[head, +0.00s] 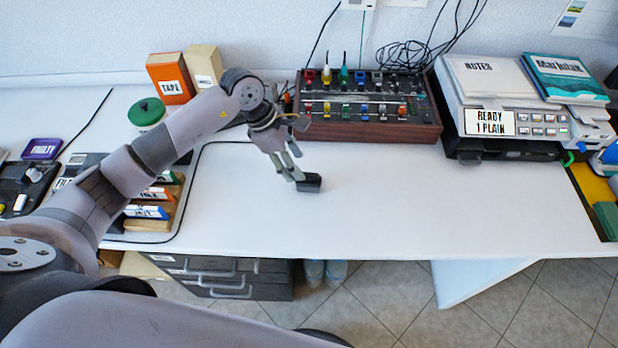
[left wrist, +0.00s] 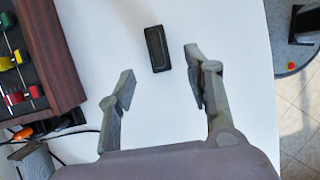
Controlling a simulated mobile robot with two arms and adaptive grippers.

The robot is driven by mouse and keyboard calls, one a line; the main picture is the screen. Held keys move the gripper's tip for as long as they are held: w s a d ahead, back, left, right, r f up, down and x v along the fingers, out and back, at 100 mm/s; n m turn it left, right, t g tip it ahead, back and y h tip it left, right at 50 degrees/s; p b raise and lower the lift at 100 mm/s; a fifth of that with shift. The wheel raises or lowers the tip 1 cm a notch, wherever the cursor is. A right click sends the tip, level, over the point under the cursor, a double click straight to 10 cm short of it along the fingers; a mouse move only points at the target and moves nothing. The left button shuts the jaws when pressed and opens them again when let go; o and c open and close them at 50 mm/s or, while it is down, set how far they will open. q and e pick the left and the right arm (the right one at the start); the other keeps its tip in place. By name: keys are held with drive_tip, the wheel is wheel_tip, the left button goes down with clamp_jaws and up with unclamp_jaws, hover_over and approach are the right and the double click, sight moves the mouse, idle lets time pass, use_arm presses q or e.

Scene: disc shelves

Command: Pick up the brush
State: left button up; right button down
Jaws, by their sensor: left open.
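The brush (head: 309,184) is a small dark rectangular block lying on the white tabletop, near the middle. In the left wrist view the brush (left wrist: 157,48) appears whole, black, with its long side running roughly up and down the picture. My left gripper (head: 296,165) is open and points down at the brush. In the left wrist view the open fingers of my left gripper (left wrist: 160,65) are on either side of the brush's lower part, with white table visible between each finger and it. I cannot tell the exact height of the fingertips. My right gripper is out of view.
A wooden-sided mixer (head: 370,131) with coloured knobs stands behind the brush. A printer-like device (head: 490,122) is at the right. Orange TAPE box (head: 170,78), green-lidded tub (head: 146,111) and a sleeve rack (head: 152,237) are at the left. The table right of the brush is clear.

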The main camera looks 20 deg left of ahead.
sight(308, 179)
use_arm(q)
drive_tip(key=x, duration=0.3)
drive_tip(key=shift+d+f, duration=0.15)
drive_tip(key=shift+f, duration=0.15)
drive_tip(key=p+x, duration=0.1)
drive_tip(key=x, duration=0.3)
drive_tip(key=shift+w+d+f+p, duration=0.1)
drive_tip(key=shift+w+d+p, duration=0.1)
drive_tip(key=shift+p, duration=0.2)
drive_tip(key=shift+d+f, duration=0.1)
drive_tip(key=shift+f, duration=0.2)
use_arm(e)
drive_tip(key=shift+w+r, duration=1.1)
use_arm(q)
drive_tip(key=shift+c, duration=0.3)
drive_tip(key=c, duration=0.5)
clamp_jaws()
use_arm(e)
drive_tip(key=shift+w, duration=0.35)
